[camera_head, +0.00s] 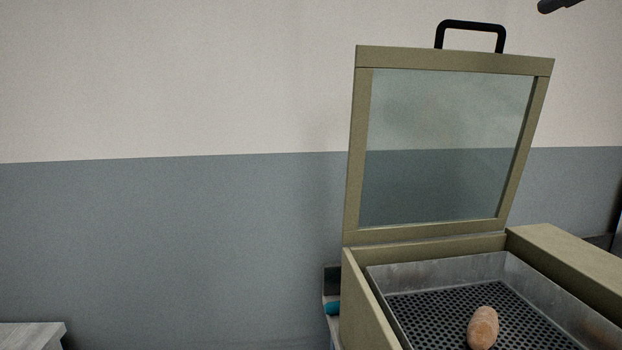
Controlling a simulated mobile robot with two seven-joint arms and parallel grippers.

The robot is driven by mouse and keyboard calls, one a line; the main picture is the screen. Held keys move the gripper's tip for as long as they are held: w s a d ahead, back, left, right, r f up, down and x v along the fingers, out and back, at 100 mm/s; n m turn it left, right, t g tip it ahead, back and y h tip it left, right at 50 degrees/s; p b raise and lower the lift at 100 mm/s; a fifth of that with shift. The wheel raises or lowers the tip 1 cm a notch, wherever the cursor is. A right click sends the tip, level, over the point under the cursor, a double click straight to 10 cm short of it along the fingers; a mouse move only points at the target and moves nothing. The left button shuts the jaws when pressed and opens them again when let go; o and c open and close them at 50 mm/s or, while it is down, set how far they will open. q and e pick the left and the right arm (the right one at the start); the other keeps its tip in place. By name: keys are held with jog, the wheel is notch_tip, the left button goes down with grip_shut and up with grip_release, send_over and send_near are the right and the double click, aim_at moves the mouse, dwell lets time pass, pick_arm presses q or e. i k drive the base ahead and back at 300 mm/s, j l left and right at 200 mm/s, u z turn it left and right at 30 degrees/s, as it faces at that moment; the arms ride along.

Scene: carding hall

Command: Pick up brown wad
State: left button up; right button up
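A brown, rounded, egg-shaped wad (483,328) rests on the dark perforated floor of a metal tray (450,268), near the bottom edge of the head view. The tray sits inside an olive-coloured box (365,305). The box's lid (350,150), a frame with a glass pane and a black handle (472,24) on top, stands raised at the back. Neither gripper can be made out in the view. The near part of the tray is cut off by the frame edge.
The tray's metal walls and the box's right-hand top (570,255) border the wad. A small blue object (332,308) lies beside the box on the left. A pale grey surface (30,335) shows at the lower left. A dark object (557,5) pokes in at the top right.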

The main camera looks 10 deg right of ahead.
aim_at(483, 328)
jog(key=k+j, duration=0.8)
jog(key=j, duration=0.1)
